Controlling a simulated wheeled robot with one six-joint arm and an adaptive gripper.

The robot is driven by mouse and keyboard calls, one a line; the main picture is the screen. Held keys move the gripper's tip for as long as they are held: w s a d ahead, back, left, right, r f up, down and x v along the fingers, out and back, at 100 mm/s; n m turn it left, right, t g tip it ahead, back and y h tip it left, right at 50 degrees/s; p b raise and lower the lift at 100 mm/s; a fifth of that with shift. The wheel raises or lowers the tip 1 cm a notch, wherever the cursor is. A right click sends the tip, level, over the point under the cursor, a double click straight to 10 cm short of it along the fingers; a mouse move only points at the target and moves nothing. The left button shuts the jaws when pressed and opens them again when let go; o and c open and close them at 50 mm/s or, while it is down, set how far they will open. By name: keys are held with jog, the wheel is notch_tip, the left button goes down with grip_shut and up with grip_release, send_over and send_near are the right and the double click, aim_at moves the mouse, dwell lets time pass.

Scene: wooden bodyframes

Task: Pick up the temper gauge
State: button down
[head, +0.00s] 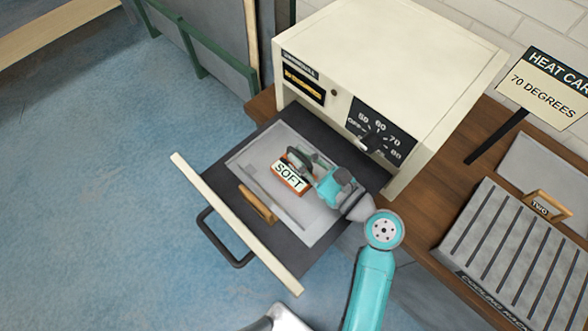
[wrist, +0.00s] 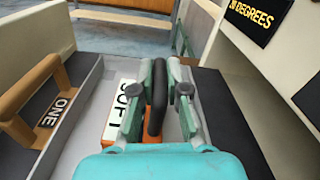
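The temper gauge is an orange block with a white label reading SOFT (head: 289,177) and a dark arched handle. It sits on the light grey floor of the pulled-out drawer (head: 237,224). In the wrist view its dark handle (wrist: 157,95) stands between my fingers, and part of its SOFT label (wrist: 122,103) shows beside the left finger. My gripper (head: 312,170) reaches in from the right at the block. In the wrist view my gripper (wrist: 160,72) has one finger close on each side of the handle. Whether both fingers press on it is not clear.
A slatted cooling rack (head: 510,255) and a HEAT CARD sign (head: 545,85) stand right. Blue floor is clear left.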

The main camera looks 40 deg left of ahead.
jog(key=shift+r, duration=0.1)
notch_tip(320, 180, up, 10)
jog(key=shift+f, duration=0.1)
dwell(0.6)
